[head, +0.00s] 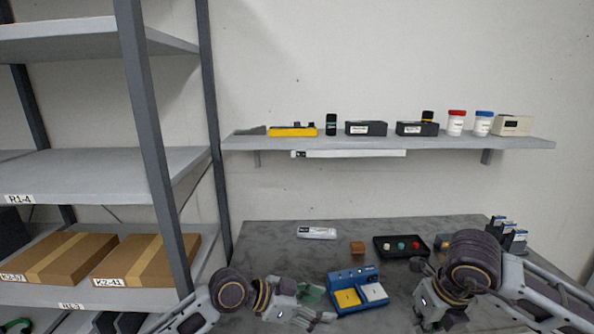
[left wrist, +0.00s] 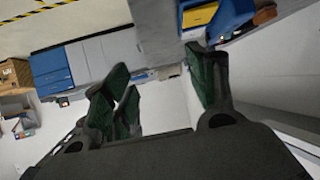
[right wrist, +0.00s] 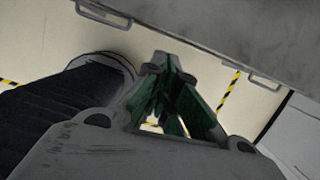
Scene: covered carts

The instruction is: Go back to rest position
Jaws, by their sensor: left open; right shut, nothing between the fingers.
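My left gripper (head: 312,302) reaches in low at the front of the grey table, just left of the blue box with yellow and white pads. In the left wrist view its green-lined fingers (left wrist: 162,85) stand apart with nothing between them. My right arm comes in from the right, and its gripper is largely hidden below the wrist in the head view. In the right wrist view its fingers (right wrist: 165,100) are together and empty, pointing down past a grey edge towards the floor.
The blue box (head: 347,277) sits at the table's front. Behind it are a brown block (head: 357,247), a black tray (head: 386,256) with small round items and a white label piece (head: 317,233). A rack (head: 150,110) stands left; a wall shelf (head: 390,143) holds bottles and boxes.

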